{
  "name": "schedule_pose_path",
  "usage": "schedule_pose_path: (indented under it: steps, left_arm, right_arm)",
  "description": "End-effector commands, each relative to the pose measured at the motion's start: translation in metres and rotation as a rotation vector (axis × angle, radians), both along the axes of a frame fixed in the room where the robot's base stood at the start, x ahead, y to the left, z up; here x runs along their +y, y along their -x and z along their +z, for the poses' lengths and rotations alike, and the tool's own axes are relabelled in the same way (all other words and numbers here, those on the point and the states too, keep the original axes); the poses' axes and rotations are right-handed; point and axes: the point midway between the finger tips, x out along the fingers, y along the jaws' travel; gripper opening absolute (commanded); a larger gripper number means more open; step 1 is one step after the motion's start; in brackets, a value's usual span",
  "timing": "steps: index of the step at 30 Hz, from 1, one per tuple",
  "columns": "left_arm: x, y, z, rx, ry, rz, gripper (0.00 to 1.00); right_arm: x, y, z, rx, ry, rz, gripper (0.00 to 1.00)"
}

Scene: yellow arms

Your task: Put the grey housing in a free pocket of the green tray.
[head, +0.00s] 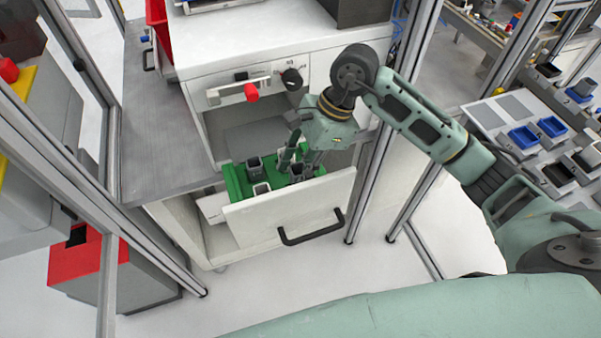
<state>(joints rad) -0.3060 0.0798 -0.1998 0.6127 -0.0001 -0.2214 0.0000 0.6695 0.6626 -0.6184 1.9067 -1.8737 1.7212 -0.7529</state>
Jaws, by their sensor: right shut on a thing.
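The green tray (234,186) lies in the open drawer of the white cabinet. A dark grey housing (254,164) stands in the tray's back left part. Another housing with a pale inside (261,188) stands nearer the drawer front. My right gripper (299,164) reaches down over the right part of the tray. It is shut on a grey housing (296,174), partly hidden by the fingers. I cannot tell whether this housing touches the tray floor. The gripper also hides some of the tray's pockets. My left gripper is not in view.
The drawer front (290,215) with its black handle (312,230) stands before the tray. The cabinet's upper panel (245,92) has a red knob and overhangs behind. Metal frame posts (374,170) stand close right of the drawer. Blue and dark bins (553,127) are at far right.

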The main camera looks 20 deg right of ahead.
Motion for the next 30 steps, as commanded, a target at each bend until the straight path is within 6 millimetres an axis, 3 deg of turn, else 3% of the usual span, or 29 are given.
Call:
schedule_pose_path:
  steps: [7,18,19,25,30]
  left_arm:
    - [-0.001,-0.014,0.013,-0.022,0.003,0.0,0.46]
    - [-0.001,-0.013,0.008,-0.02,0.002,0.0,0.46]
    - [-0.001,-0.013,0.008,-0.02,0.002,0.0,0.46]
    - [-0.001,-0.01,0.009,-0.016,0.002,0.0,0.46]
    - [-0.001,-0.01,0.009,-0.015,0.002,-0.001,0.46]
  right_arm:
    - [0.0,0.001,-0.031,0.002,0.0,0.0,0.07]
    - [0.0,0.0,-0.037,0.0,0.001,0.001,0.07]
    - [0.0,0.0,-0.037,0.0,0.001,0.001,0.28]
    - [0.0,0.0,-0.035,0.001,0.001,0.0,0.46]
    - [0.0,0.0,-0.035,0.001,0.001,0.0,0.46]
